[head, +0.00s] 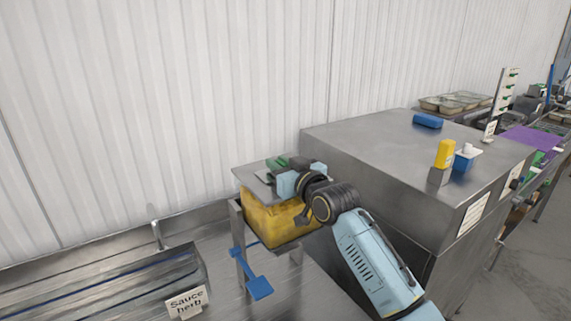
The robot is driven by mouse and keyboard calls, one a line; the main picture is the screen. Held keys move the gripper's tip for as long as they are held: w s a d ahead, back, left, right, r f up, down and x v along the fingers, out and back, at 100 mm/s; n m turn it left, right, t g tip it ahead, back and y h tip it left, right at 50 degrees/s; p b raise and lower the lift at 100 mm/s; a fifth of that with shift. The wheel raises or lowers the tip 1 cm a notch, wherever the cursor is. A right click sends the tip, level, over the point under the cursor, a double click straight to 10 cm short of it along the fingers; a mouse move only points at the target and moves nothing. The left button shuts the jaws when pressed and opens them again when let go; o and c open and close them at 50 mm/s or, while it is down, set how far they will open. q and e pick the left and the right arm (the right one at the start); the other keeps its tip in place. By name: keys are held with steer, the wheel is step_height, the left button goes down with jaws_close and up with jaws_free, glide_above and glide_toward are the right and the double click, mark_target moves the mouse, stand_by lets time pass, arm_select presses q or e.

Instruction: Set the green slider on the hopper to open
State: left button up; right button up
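The hopper (270,222) is a yellow box with a grey metal top, held on a metal stand near the middle of the view. A green part (278,161), which looks like the slider, shows at the back of its top. My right gripper (283,170) is over the hopper's top, close to the green part. My wrist hides much of the top and the fingertips. I cannot tell whether the fingers touch the green part, whether they are open or shut, or how the slider is set. My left gripper is not in view.
A blue paddle (258,287) hangs below the hopper. A metal trough with a "Sauce herb" label (187,302) is at the lower left. A large steel cabinet (365,150) stands right of the hopper, bearing a yellow item (445,153) and blue items. A white wall rises behind.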

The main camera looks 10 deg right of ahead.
steer(key=shift+o, duration=1.2)
steer(key=shift+a, duration=0.1)
steer(key=shift+d, duration=0.2)
steer(key=b+v, duration=0.2)
steer(key=v, duration=1.1)
steer(key=shift+s, duration=0.2)
